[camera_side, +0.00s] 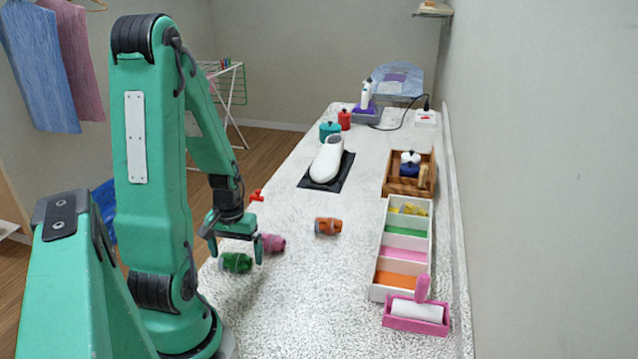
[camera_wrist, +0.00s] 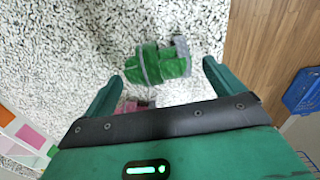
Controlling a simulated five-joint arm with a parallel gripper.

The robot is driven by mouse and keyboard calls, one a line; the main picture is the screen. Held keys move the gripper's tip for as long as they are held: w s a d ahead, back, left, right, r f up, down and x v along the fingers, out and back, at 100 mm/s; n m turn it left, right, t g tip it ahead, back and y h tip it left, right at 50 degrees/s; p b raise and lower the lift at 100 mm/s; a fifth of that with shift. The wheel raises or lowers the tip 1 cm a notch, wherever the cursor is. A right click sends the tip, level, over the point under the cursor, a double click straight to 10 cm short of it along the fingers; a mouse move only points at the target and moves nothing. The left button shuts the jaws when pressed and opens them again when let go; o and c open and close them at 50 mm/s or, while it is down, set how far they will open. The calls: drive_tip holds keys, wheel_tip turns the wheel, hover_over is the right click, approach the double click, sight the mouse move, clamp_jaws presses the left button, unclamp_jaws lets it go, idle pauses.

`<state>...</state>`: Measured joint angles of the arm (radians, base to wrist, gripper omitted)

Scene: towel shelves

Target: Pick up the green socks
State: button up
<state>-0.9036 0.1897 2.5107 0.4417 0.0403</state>
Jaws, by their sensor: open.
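The green socks (camera_side: 236,263), a rolled bundle with a grey band and grey end, lie on the speckled counter near its left edge. In the wrist view the green socks (camera_wrist: 153,64) lie between and slightly beyond the fingertips. My gripper (camera_side: 236,252) is open over them, one finger on each side; it also shows in the wrist view (camera_wrist: 163,70). I see no contact with the socks. Pink socks (camera_side: 272,243) lie just behind and to the right; in the wrist view the pink bundle (camera_wrist: 132,106) is partly hidden by my gripper.
Orange socks (camera_side: 328,226) lie farther right. A white divided tray (camera_side: 376,283) with coloured compartments stands at the right, behind a pink box with a lint roller (camera_side: 415,312). A white iron (camera_side: 327,160) stands farther back. The counter's middle is clear.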

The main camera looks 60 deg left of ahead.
drive_tip(key=shift+f, duration=0.7)
drive_tip(key=c, duration=1.1)
drive_tip(key=shift+o, duration=0.2)
drive_tip(key=shift+r, duration=0.2)
drive_tip(key=shift+r, duration=1.4)
drive_tip(key=w+d+r, duration=0.4)
drive_tip(key=d+r, duration=0.3)
drive_tip(key=d, duration=0.4)
drive_tip(key=shift+r, duration=0.4)
drive_tip(key=shift+w, duration=0.1)
drive_tip(key=shift+w+a, duration=0.1)
